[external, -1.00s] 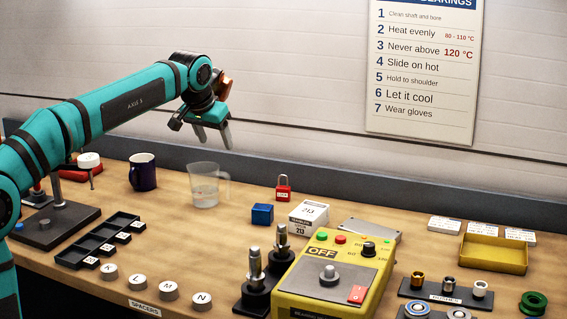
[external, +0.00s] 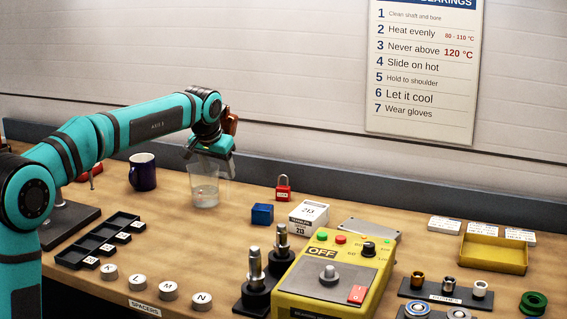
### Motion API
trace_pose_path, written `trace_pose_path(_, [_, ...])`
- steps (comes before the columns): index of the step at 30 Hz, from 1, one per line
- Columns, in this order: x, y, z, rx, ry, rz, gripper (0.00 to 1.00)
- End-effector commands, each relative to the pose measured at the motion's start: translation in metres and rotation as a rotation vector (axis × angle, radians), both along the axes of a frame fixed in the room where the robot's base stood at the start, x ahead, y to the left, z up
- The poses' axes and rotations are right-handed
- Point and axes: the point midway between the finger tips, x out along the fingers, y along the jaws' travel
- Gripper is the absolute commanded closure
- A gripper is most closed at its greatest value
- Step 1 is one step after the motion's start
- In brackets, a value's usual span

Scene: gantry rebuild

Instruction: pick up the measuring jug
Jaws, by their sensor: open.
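The measuring jug (external: 205,193) is a clear, see-through vessel standing upright on the wooden bench, left of the middle. My gripper (external: 211,170) points down at the top of the jug, with its fingers overlapping the jug's upper part in the picture. The gripper is open. I cannot tell whether the fingers are inside, around or just behind the rim, or whether they touch it. The jug's handle is hard to make out behind the gripper.
A dark blue mug (external: 143,173) stands left of the jug. A blue block (external: 262,214), a red padlock (external: 283,188) and a white box (external: 308,216) are to its right. A black compartment tray (external: 98,240) and several white spacers lie in front. A yellow heater box (external: 335,275) is front right.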

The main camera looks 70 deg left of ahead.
Motion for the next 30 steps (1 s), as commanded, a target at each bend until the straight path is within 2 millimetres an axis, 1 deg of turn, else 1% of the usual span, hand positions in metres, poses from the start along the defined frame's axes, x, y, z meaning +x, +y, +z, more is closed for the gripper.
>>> trace_pose_path(1, [0.002,0.002,-0.006,-0.001,0.001,0.000,0.40])
trace_pose_path(3, [0.003,0.003,-0.010,0.000,0.000,0.000,0.40])
trace_pose_path(11, [0.007,0.008,-0.021,-0.001,0.001,0.000,0.40])
trace_pose_path(18, [0.019,0.019,-0.049,-0.001,0.001,0.000,0.40])
trace_pose_path(21, [0.021,0.022,-0.057,0.000,0.000,0.000,0.40])
trace_pose_path(28, [0.022,0.022,-0.059,0.001,-0.001,0.000,0.40])
trace_pose_path(29, [0.022,0.022,-0.059,0.001,-0.001,0.000,0.43])
trace_pose_path(30, [0.022,0.022,-0.059,0.001,-0.001,0.000,0.51])
